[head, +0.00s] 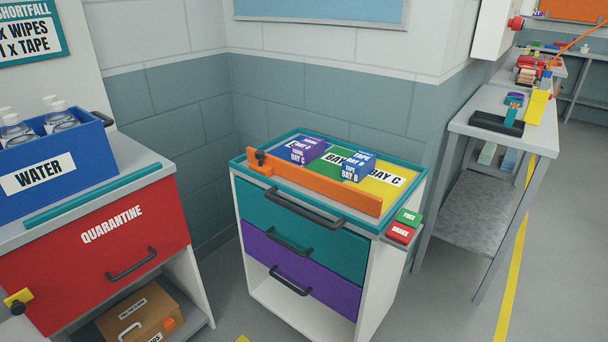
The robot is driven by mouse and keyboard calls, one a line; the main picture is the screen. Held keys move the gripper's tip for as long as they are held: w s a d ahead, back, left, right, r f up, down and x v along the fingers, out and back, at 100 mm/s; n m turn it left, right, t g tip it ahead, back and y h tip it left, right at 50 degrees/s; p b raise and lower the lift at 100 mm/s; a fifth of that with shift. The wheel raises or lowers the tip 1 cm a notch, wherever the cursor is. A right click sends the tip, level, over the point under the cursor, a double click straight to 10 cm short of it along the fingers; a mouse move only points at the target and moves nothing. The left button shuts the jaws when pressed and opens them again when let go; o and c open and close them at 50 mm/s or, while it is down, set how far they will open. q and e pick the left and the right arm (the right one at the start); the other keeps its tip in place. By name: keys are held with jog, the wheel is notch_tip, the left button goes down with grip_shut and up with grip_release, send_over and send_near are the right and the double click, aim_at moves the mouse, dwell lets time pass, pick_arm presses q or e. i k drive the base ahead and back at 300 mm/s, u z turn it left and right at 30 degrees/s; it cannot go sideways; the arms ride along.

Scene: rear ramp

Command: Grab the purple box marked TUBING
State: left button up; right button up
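A small purple box (309,147) lies on the colored top of the cabinet, toward its back left. Its labels are small; "BAY C" shows on its side, and the other word is too small to read surely. A blue box (358,166) marked TAPE and BAY B sits to its right. Neither of my grippers is in view.
An orange bar (318,189) runs along the cabinet's (332,227) front edge, with a dark knob at its left end. A counter with a blue WATER crate (88,160) stands left; a grey bench (470,126) stands right. Floor between is clear.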

aim_at(303, 152)
jog(key=u, duration=1.45)
jog(key=i, duration=0.9)
jog(key=z, duration=0.05)
